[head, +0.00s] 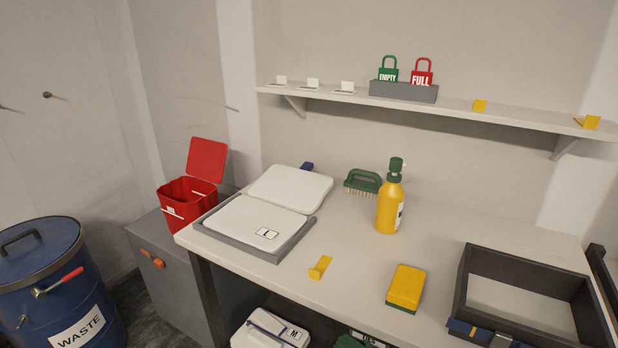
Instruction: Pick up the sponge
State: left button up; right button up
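The sponge (406,284) is a yellow block with a dark green underside. It lies flat on the light bench top (352,250) near the front edge, right of centre in the head view. Nothing touches it. Neither of my grippers shows in this view.
A white-lidded box (290,188) is farther left. A shelf (455,107) hangs above.

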aim_at(404, 294)
jog(key=i+l+z, duration=0.25)
jog(key=z, duration=0.25)
jog(key=i+l+z, duration=0.3)
jog(key=z, duration=0.2)
